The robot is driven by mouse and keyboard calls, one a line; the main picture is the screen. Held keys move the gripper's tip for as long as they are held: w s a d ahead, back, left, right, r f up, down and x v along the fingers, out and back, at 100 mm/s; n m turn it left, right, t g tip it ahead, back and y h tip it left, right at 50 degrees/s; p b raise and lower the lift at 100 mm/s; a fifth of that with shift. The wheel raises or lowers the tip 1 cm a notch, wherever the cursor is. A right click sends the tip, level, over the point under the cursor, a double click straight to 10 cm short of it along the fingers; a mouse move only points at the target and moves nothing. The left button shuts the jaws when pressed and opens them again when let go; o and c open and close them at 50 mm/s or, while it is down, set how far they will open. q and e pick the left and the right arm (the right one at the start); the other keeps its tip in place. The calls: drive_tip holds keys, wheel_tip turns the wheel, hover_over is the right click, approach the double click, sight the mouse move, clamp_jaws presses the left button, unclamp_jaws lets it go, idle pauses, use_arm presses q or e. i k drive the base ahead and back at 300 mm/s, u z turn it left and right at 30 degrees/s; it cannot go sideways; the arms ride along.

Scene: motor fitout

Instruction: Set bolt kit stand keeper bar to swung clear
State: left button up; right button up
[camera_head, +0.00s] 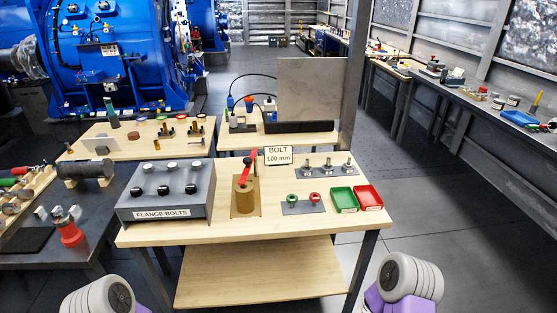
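The bolt kit stand appears to be the upright brown cylinder (244,199) on the wooden table, behind its front edge. A red bar (246,168) rises from above the cylinder, slanting up and to the right, with a dark part beside it. This looks like the keeper bar; I cannot tell whether it lies across the cylinder's top or to one side. A sign reading "BOLT 100 mm" (278,156) stands just behind and to the right. Only parts of my arms show in the bottom corners; neither gripper is in view.
A grey flange bolts box (168,212) with several knobs stands left of the cylinder. To its right are a plate with green and red rings (304,205), a plate with upright bolts (326,170), a green tray (343,199) and a red tray (368,197). The front tabletop (220,232) is clear.

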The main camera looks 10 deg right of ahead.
sight(248, 161)
drive_tip(key=z, duration=0.4)
drive_tip(key=k, duration=0.35)
drive_tip(key=u, duration=1.8)
drive_tip(key=i, duration=0.8)
drive_tip(key=z, duration=0.35)
drive_tip(key=i, duration=0.95)
drive_tip(key=z, duration=1.05)
